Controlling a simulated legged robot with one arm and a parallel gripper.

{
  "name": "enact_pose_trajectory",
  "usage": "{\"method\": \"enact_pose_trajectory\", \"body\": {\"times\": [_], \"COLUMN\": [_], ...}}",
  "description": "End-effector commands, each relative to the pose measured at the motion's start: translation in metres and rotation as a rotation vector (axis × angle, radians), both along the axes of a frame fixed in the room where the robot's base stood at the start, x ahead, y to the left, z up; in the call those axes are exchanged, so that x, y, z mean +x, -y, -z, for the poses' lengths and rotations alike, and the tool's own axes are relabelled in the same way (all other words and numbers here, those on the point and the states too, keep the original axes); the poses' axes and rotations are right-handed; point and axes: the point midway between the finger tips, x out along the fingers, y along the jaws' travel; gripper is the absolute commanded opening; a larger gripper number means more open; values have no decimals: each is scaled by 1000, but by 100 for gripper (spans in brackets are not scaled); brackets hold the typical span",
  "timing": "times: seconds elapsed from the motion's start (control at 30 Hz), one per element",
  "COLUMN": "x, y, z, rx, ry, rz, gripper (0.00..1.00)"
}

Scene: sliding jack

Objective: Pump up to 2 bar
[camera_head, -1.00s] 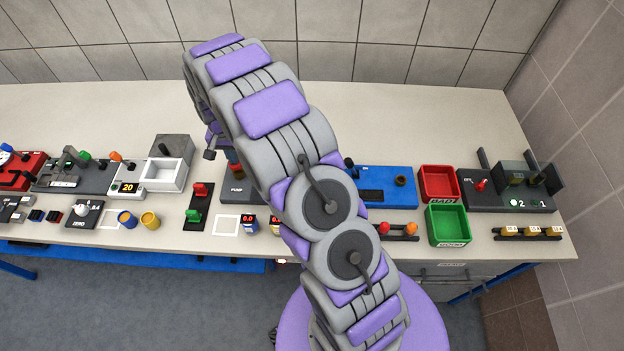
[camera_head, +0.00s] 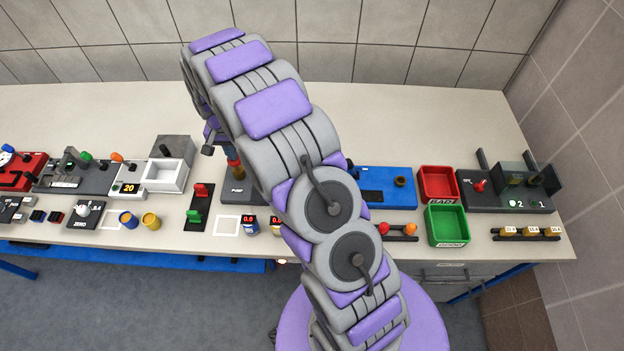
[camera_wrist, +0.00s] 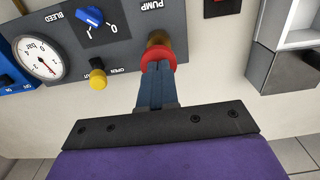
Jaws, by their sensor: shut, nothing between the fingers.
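A dark grey panel marked PUMP (camera_wrist: 205,45) fills the top of the wrist view. Its red pump knob (camera_wrist: 158,58), with a brass part behind it, lies at the tips of my gripper (camera_wrist: 155,78). My gripper is shut with its fingers together, against or just in front of the knob; contact is unclear. A round bar gauge (camera_wrist: 38,58) has a red needle; its reading is too small to tell. A blue BLEED knob (camera_wrist: 90,17) and a yellow knob (camera_wrist: 98,78) marked OPEN sit between them. In the head view the red knob (camera_head: 233,163) is partly hidden by my arm.
A small rack with red and green handles (camera_head: 197,204) stands left of the pump panel. A white box (camera_head: 164,174) is further left. Red (camera_head: 438,168) and green (camera_head: 429,226) bins are at right. The back of the table is clear.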

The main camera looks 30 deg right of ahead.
Motion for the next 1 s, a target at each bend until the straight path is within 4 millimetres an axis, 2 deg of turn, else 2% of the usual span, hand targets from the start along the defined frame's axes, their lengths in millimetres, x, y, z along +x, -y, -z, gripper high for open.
{"method": "enact_pose_trajectory", "body": {"times": [1.0], "x": [-1], "y": [0], "z": [6], "rx": [0], "ry": [-2], "rz": [0], "gripper": [0]}}
